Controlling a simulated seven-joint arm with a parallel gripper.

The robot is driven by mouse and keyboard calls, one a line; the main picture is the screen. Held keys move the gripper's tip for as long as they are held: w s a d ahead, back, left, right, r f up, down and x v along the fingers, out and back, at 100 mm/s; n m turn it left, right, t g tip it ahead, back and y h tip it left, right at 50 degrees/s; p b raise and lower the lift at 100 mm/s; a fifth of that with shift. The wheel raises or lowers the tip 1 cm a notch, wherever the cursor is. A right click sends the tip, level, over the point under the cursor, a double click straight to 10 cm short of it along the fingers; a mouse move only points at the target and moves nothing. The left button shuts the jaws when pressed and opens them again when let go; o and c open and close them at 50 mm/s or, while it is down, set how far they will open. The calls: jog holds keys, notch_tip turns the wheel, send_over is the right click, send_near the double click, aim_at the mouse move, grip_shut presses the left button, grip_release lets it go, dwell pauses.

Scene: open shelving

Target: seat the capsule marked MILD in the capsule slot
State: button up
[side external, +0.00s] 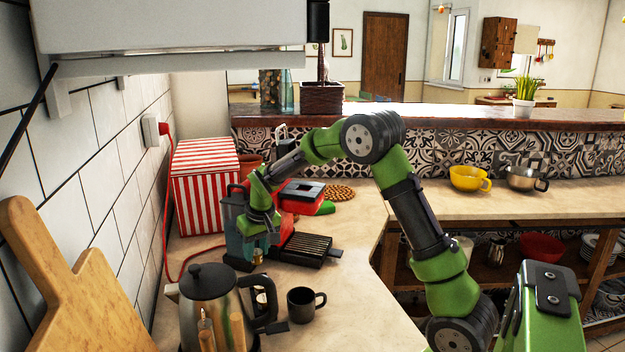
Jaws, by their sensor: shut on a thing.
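My gripper (259,247) points down at the left end of the counter, in front of a coffee machine (232,226). It is shut on a small yellowish capsule (258,256), which shows just below the fingers. The capsule is too small here for any marking, such as MILD, to be read. The machine is dark and teal, and my wrist covers much of it. The capsule slot cannot be made out. I cannot tell whether the capsule touches the machine or anything beneath it.
A black slatted tray (306,247) lies right of my gripper. A steel kettle (213,304) and a black mug (303,304) stand in front. A red-and-white striped box (203,190) and a red appliance (303,194) stand behind. A red cord runs along the left wall.

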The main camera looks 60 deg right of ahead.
aim_at(256, 251)
jog(key=v, duration=0.3)
jog(key=shift+r, duration=0.15)
jog(key=s+a+r+n+y, duration=0.1)
jog(key=s+a+r+n, duration=0.1)
jog(key=s+a+r, duration=0.3)
jog(key=s+a+r+n, duration=0.2)
jog(key=a+r, duration=0.3)
jog(key=a, duration=0.2)
jog(key=s+d+r+m, duration=0.15)
jog(key=s+d, duration=0.25)
jog(key=d, duration=0.8)
jog(key=s+d+r+m, duration=0.1)
jog(key=s+d+r, duration=0.2)
jog(key=d, duration=0.9)
jog(key=w+d, duration=0.3)
jog(key=w, duration=0.1)
jog(key=w+d+f, duration=0.1)
jog(key=w+d, duration=0.2)
jog(key=w, duration=0.1)
jog(key=w+d, duration=0.2)
jog(key=w, duration=0.2)
jog(key=shift+w+d+f, duration=0.15)
jog(key=shift+d+f, duration=0.25)
jog(key=shift+f, duration=1.75)
